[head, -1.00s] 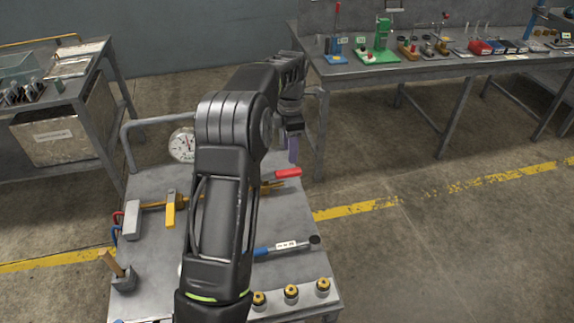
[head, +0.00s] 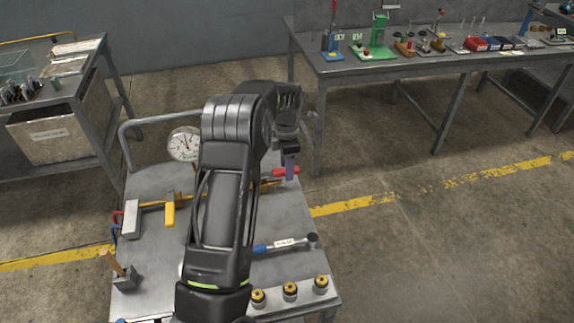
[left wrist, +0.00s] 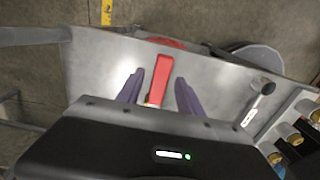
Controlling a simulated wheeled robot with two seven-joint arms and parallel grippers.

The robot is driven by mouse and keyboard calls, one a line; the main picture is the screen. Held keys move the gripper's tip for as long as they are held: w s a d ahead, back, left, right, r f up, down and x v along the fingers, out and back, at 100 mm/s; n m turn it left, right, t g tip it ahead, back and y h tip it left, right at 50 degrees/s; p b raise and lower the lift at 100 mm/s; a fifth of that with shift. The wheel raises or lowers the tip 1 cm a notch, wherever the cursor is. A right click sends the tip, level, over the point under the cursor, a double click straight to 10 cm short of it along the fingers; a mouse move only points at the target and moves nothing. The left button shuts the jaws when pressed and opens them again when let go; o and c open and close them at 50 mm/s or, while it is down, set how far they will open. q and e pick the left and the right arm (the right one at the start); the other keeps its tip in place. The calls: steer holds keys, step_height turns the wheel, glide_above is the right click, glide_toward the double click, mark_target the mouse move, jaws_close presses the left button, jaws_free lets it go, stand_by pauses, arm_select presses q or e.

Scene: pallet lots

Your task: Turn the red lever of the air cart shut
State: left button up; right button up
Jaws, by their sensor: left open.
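The red lever (head: 279,172) sits on the brass pipe (head: 262,185) of the air cart (head: 150,237). In the head view my left gripper (head: 290,170) hangs over the lever and hides part of it. In the left wrist view the lever (left wrist: 161,77) lies between the two open purple fingers (left wrist: 158,93), with a gap on each side. I cannot tell the height of the fingers above it. My arm hides the middle of the pipe. A yellow lever (head: 170,211) stands at the left of the pipe. My right gripper is not in view.
A round gauge (head: 184,144) stands at the cart's back. A wooden-handled tool (head: 116,268) stands at left. A bench (head: 350,66) stands behind right.

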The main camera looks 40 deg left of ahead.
arm_select(q)
steer(key=shift+c, duration=0.3)
jaws_close()
stand_by(1.0)
